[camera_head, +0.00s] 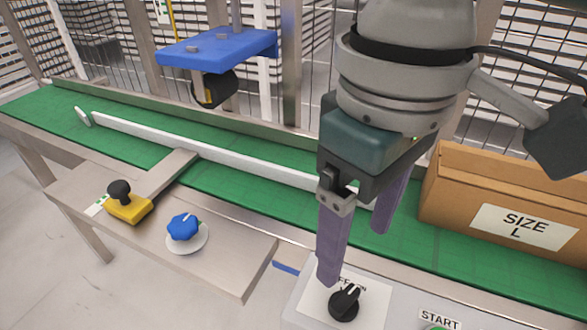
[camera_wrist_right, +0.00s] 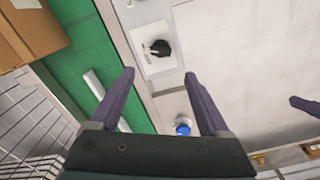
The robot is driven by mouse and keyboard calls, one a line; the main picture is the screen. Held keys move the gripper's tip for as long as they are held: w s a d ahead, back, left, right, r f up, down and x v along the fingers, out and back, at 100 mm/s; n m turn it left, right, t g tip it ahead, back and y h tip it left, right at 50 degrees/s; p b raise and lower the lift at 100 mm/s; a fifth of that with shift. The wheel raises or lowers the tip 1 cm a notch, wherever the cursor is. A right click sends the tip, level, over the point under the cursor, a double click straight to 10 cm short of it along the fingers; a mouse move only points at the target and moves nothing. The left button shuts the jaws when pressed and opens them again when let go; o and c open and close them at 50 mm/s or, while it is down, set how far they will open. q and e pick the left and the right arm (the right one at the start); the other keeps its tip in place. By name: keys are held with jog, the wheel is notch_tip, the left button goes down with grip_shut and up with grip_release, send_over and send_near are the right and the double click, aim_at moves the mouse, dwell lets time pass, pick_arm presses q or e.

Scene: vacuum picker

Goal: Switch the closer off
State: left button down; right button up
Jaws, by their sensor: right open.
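The black rotary knob (camera_head: 344,303) sits on a white plate on a grey panel at the front of the conveyor. Its white mark points up and to the right, toward the label's right-hand letters; the label is partly covered by my finger. My right gripper (camera_head: 354,254) is open and empty, its purple fingers pointing down above the panel. One fingertip shows just behind the knob. In the right wrist view the knob (camera_wrist_right: 160,48) lies beyond the open fingertips, clear of them. A purple finger (camera_wrist_right: 305,107) at that view's right edge looks like my left gripper; its opening is not shown.
A cardboard box (camera_head: 515,200) marked SIZE L stands at right on the green conveyor (camera_head: 240,190). A blue knob (camera_head: 184,227) and a yellow-based lever (camera_head: 128,208) are on the metal shelf at left. A START label (camera_head: 438,319) is right of the black knob.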

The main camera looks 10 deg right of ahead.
aim_at(346, 296)
jog(key=f+b, duration=0.1)
jog(key=f, duration=0.2)
jog(key=f+b, duration=0.1)
jog(key=f, duration=0.1)
jog(key=f+b, duration=0.1)
jog(key=f, duration=0.2)
jog(key=shift+s+d+f, duration=0.15)
jog(key=shift+s+f, duration=0.1)
jog(key=shift+f, duration=0.65)
jog(key=c, duration=0.5)
grip_shut()
